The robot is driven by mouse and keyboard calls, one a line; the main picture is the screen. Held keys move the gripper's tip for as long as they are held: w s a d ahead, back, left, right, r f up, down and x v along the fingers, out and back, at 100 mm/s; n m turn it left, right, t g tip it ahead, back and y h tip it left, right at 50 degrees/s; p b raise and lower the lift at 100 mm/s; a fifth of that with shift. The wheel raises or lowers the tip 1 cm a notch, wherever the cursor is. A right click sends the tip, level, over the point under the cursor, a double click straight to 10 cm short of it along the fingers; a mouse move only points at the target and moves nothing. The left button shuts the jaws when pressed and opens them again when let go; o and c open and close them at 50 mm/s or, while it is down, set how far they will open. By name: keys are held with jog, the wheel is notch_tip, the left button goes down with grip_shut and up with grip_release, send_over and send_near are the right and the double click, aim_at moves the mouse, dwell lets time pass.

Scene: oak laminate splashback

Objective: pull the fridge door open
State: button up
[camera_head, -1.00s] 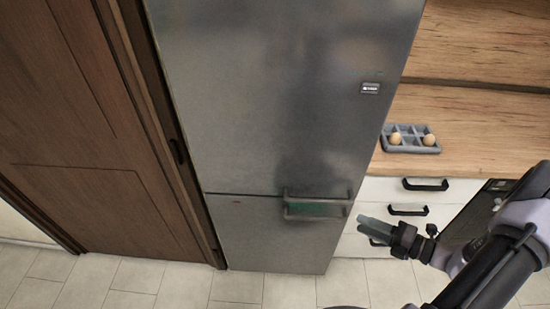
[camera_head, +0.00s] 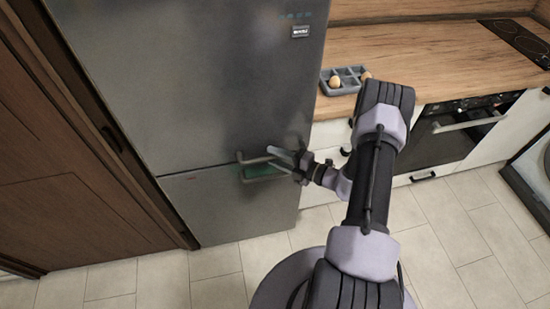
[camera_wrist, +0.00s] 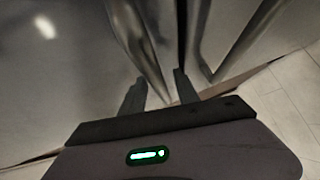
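The grey steel fridge (camera_head: 200,90) has a large upper door and a smaller lower door (camera_head: 225,210), both looking closed. The upper handle (camera_head: 252,160) is a horizontal bar just above the seam, with the lower handle (camera_head: 252,179) close beneath it. My gripper (camera_head: 279,158) is at the right end of the handles, its two fingers apart. In the wrist view a handle bar (camera_wrist: 146,58) runs between the fingertips of my gripper (camera_wrist: 160,88), with gaps beside it. A second bar (camera_wrist: 243,42) lies to the right, outside the fingers. Contact cannot be told.
A brown wooden door (camera_head: 60,170) stands left of the fridge. At right, a wooden counter (camera_head: 430,55) carries a grey egg tray (camera_head: 346,78) with eggs, above drawers and an oven (camera_head: 460,130). The tiled floor (camera_head: 215,280) before the fridge is clear.

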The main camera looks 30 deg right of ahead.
jog(key=shift+w+a, duration=0.1)
jog(key=shift+w, duration=0.05)
grip_shut()
dwell(1.4)
